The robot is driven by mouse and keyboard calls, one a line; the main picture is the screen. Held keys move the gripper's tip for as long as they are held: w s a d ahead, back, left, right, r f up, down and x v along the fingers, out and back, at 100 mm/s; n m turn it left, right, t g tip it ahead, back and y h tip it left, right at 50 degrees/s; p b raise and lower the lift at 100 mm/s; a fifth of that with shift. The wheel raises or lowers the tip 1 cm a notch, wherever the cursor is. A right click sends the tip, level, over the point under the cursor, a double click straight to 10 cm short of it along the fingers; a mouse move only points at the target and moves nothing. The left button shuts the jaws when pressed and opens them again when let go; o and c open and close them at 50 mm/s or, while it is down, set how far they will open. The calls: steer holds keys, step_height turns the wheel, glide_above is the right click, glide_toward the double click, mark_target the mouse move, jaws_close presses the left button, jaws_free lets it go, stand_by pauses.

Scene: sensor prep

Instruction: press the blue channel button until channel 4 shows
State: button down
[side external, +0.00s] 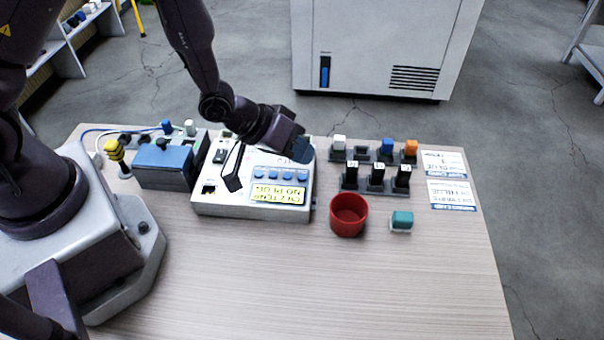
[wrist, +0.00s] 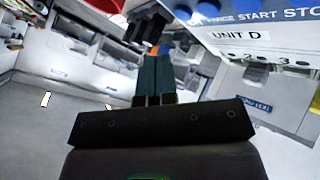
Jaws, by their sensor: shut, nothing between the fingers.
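The white instrument box (side external: 208,207) stands on the table, with a row of several blue buttons (side external: 274,175) above a lit yellow display (side external: 278,194). The display is upside down in the side view and appears to read CH 2 TEMP, NO PLUG. My gripper (side external: 302,152) is shut and empty, over the box's far right part, beyond the button row. In the wrist view my gripper's teal fingers (wrist: 154,72) are together, and the box's face (wrist: 235,42) is at upper right, labelled UNIT D. I cannot tell whether the fingertips touch anything.
A blue-topped box (side external: 163,164) with cables stands left of the instrument. To the right are a red cup (side external: 348,215), a teal block (side external: 401,220), black plugs (side external: 376,178) in a rack and label cards (side external: 451,195). The front of the table (side external: 330,290) is clear.

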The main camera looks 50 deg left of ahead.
mark_target(301, 174)
steer(key=shift+f, duration=0.9)
steer(key=shift+f, duration=0.1)
stand_by(1.3)
steer(key=shift+f, duration=0.3)
steer(key=shift+f, duration=0.4)
stand_by(0.6)
steer(key=shift+r, duration=0.85)
steer(key=shift+r, duration=2.5)
